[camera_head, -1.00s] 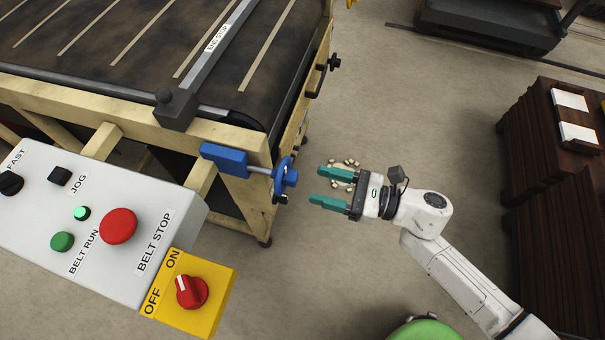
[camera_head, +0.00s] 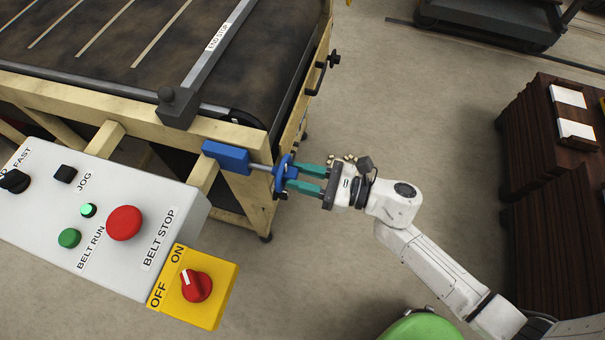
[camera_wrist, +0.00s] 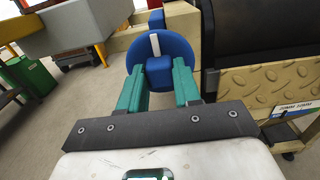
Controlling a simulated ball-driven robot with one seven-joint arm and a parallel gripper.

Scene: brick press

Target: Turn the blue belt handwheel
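The blue belt handwheel (camera_head: 281,176) sits on a metal shaft from a blue block (camera_head: 226,157) at the corner of the belt frame. My gripper (camera_head: 297,178) has come up to it from the right, with its two teal fingers apart. In the wrist view the handwheel (camera_wrist: 182,49) is a blue disc with a white mark near its top and a square blue hub (camera_wrist: 159,72). My open gripper (camera_wrist: 159,75) has one finger on each side of the hub. I cannot tell whether the fingers touch it.
A control panel (camera_head: 150,268) with a red belt stop button (camera_head: 124,223) and a yellow switch box (camera_head: 222,292) stands at lower left. The belt (camera_head: 130,55) lies behind. Dark stacks (camera_head: 560,210) stand at right.

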